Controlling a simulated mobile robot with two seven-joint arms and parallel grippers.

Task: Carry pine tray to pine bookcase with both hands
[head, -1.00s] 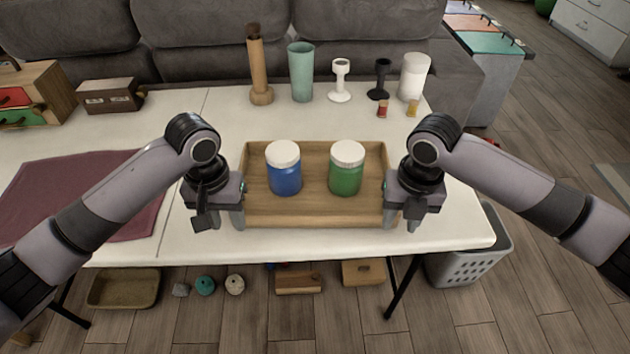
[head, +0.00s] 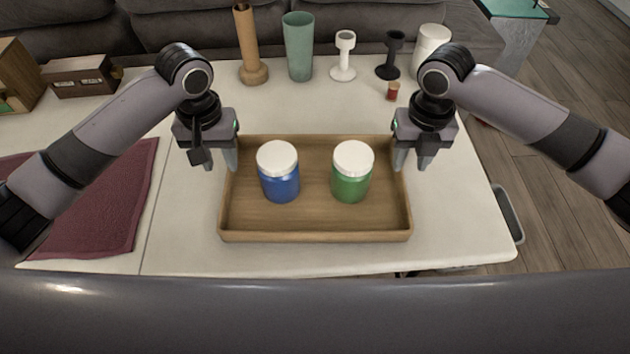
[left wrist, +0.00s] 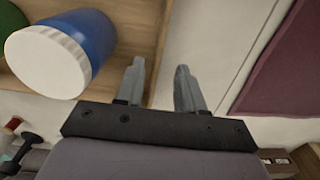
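The pine tray (head: 315,236) lies on the white table with a blue jar (head: 280,183) and a green jar (head: 351,184) in it, both white-lidded. My left gripper (head: 221,158) is at the tray's left wall toward the back, fingers apart. In the left wrist view my left gripper (left wrist: 160,72) shows a clear gap between its fingers, with the tray's rim (left wrist: 158,45) running between them and the blue jar (left wrist: 92,38) beside. My right gripper (head: 411,160) is at the tray's right wall, its fingers also apart. No bookcase is in view.
Along the table's (head: 460,220) back stand a wooden cylinder (head: 250,50), a green cup (head: 299,48), white and black goblet-like stands, a white canister (head: 430,48) and a small red jar (head: 393,91). A maroon cloth (head: 95,205) lies left. The table front is clear.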

